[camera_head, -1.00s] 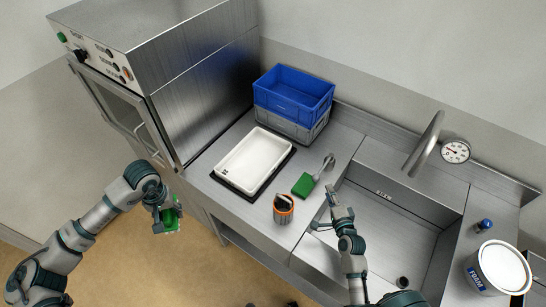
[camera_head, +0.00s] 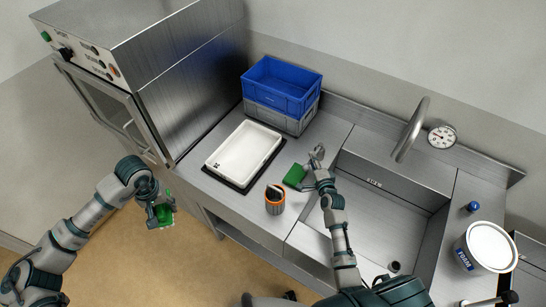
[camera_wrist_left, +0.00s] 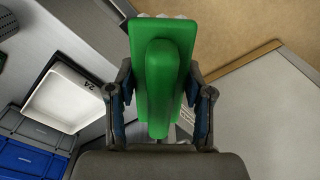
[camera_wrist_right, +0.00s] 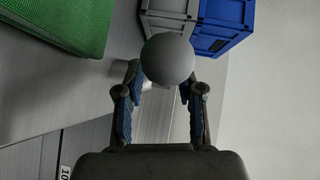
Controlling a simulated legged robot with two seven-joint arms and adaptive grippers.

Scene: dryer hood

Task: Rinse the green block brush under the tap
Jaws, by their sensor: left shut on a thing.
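My left gripper (camera_head: 157,203) is shut on a green block brush (camera_head: 164,215) with a raised ridge, held out over the floor left of the counter. In the left wrist view the brush (camera_wrist_left: 165,80) sits between the fingers, with pale bristles at its top edge. A green scrub pad (camera_head: 295,175) with a grey handle lies on the counter left of the sink. My right gripper (camera_head: 319,164) is by that handle. In the right wrist view its open fingers stand either side of a grey ball end (camera_wrist_right: 168,60); contact is unclear. The tap (camera_head: 411,130) arches over the sink (camera_head: 385,215).
A white tray (camera_head: 243,150) lies on a dark mat, with a blue crate (camera_head: 283,85) on a grey crate behind it. An orange-banded cup (camera_head: 275,201) stands at the counter's front edge. A white tub (camera_head: 487,247) and small blue-capped item (camera_head: 473,207) are right of the sink.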

